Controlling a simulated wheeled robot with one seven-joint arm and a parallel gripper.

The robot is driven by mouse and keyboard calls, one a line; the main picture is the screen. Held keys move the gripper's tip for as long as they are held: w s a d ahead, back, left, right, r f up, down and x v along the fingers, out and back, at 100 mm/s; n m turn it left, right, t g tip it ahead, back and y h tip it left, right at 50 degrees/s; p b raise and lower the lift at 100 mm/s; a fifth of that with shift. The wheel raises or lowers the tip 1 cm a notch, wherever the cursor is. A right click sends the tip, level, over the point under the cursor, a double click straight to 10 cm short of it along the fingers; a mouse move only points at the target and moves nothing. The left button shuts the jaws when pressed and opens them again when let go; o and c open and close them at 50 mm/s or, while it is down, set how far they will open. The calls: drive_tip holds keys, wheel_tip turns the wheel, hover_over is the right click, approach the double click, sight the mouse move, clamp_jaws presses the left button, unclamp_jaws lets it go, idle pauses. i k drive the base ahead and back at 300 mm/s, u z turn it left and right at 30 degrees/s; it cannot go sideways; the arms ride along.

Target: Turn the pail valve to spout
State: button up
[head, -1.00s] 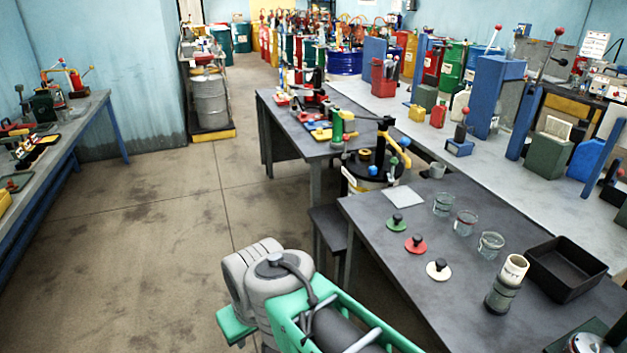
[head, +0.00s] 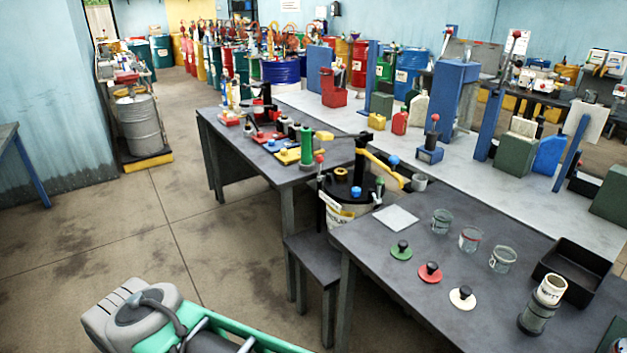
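The pail (head: 338,217) is a pale, labelled drum with a black lid, standing beyond the left corner of the near dark bench. A dark upright post (head: 361,160) rises over it. A curved yellow arm (head: 386,172) reaches from the post to the right. Blue knobs (head: 393,160), a yellow knob (head: 341,173) and a red-tipped lever (head: 320,160) show around the lid. I cannot tell which part is the valve or how it is set. My arm shows at the bottom left, well apart from the pail. My gripper's fingers are not in view.
The near bench (head: 410,318) holds a white pad (head: 396,218), several glass beakers, round knobbed discs and a black tray (head: 575,272). A low dark stand (head: 318,262) is beside the pail. A second dark bench (head: 240,150) lies behind. The floor (head: 165,225) at left is clear.

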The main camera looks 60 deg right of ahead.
sight(355, 191)
drive_tip(key=z, duration=0.25)
drive_tip(key=i, duration=1.4)
drive_tip(key=z, duration=1.5)
drive_tip(key=i, duration=0.9)
drive_tip(key=z, duration=0.95)
drive_tip(key=i, duration=0.55)
drive_tip(key=z, duration=0.05)
